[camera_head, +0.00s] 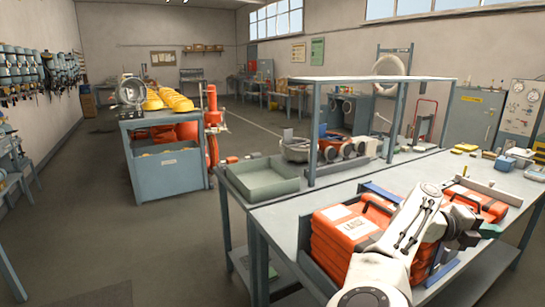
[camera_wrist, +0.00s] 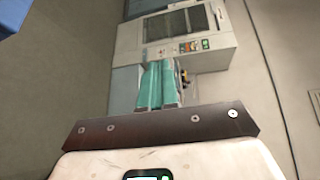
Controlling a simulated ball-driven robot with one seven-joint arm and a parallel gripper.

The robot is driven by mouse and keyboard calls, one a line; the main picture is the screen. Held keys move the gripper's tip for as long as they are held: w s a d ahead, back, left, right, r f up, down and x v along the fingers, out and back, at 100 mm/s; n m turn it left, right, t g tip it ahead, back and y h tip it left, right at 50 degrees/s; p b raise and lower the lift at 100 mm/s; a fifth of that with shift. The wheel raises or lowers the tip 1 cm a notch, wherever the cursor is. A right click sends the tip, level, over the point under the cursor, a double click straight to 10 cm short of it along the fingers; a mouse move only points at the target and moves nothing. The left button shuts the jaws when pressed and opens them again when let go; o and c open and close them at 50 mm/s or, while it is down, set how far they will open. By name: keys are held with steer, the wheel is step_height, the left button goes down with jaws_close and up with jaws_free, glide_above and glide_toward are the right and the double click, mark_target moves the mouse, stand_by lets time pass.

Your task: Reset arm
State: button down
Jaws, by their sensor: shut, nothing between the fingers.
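My arm (camera_head: 405,225) rises from the bottom of the head view and reaches to the right over the workbench.
The workbench (camera_head: 290,220) holds the cases in a blue-grey rack. A green-grey tray (camera_head: 262,182) and a raised shelf (camera_head: 365,80) stand behind. A grey bin cart (camera_head: 165,175) with yellow helmets is at left. Floor between is open.

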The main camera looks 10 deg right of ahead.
steer(key=s+d+r+n+t+h+b, duration=0.1)
steer(key=d+r+n+t+h, duration=0.2)
steer(key=d+n+t+h, duration=0.35)
steer(key=w+a+f+n+t+y+b, duration=0.1)
steer(key=a+f+n+t+y, duration=0.6)
steer(key=n, duration=0.5)
steer(key=w+a+f+n+t+y+b, duration=0.1)
steer(key=a+f+n+t+y+b, duration=0.1)
steer(key=a+f+n+t+y, duration=0.85)
steer(key=s+a+f+n+g+y+b, duration=0.1)
steer(key=s+a+f+n+g+y, duration=0.3)
steer(key=s+a+f+n+g, duration=0.5)
steer(key=s+a+f+g, duration=0.3)
steer(key=s+f, duration=0.1)
steer(key=s, duration=0.5)
steer(key=s+a+f+g+b, duration=0.1)
steer(key=s+a+f+g, duration=0.3)
steer(key=s, duration=0.5)
steer(key=s+a+f+g, duration=0.3)
steer(key=s+a+f, duration=0.1)
steer(key=s, duration=0.5)
steer(key=shift+s+a+f+n+g+y+b, duration=0.2)
steer(key=shift+s+f+n+g+y+b, duration=0.15)
steer(key=shift+f, duration=0.25)
